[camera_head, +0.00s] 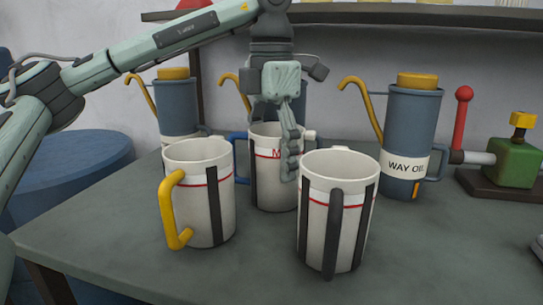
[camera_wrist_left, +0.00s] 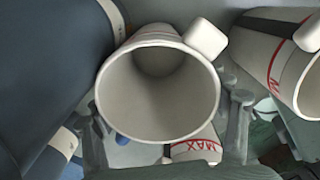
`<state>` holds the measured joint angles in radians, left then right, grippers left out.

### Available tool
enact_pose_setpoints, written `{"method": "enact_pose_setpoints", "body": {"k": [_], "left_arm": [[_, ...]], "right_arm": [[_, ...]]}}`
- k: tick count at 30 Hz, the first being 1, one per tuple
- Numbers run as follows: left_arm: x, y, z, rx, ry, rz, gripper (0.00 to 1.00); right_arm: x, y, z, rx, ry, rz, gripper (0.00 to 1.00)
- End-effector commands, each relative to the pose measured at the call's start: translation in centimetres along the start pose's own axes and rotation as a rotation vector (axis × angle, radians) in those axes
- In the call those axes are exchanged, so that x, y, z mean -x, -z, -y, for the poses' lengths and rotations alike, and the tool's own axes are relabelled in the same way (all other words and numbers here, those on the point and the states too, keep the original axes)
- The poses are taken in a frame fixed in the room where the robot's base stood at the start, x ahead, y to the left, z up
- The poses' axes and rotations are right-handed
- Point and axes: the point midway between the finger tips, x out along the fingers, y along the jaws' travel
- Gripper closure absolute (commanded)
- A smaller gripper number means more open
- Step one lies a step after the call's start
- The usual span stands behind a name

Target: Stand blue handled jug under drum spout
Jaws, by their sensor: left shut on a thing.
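The blue handled jug (camera_head: 271,184) is white with dark stripes and a red line. It stands upright at the back of the jug group, its blue handle toward the left. My left gripper (camera_head: 282,140) reaches down from above and is shut on it, one finger showing along its right front side. In the left wrist view the open mouth of a white jug (camera_wrist_left: 160,84) fills the middle, with a bit of blue below its rim. Whether its base touches the table is unclear. A blue drum (camera_head: 70,172) is at the left; no spout shows on it. My right gripper is out of view.
A yellow handled jug (camera_head: 205,200) and a black handled jug (camera_head: 337,215) stand close in front. Blue oil cans with yellow spouts, one labelled WAY OIL (camera_head: 405,135), stand behind. A green device (camera_head: 512,163) is at the right. The table's (camera_head: 105,235) left front is clear.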

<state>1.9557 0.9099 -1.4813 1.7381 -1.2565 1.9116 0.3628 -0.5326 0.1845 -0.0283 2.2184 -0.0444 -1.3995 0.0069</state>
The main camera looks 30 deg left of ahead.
Motion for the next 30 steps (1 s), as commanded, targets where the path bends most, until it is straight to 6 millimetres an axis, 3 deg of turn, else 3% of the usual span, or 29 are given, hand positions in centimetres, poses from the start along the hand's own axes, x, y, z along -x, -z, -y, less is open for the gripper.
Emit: {"method": "enact_pose_setpoints", "body": {"k": [1,6,19,25,30], "left_arm": [[-0.1,0.0,0.0,0.0,0.0,0.0,0.23],[0.0,0.0,0.0,0.0,0.0,0.0,0.05],[0.8,-0.1,0.0,0.0,-0.001,0.001,0.05],[4.8,-0.1,0.0,0.0,-0.001,0.003,0.05],[8.8,-0.1,0.0,0.0,-0.003,0.002,0.05]], "right_arm": [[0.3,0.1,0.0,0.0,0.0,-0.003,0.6],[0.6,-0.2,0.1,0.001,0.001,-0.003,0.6],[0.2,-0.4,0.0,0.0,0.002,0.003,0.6],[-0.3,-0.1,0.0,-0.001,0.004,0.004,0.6],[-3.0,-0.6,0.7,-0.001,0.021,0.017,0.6]]}}
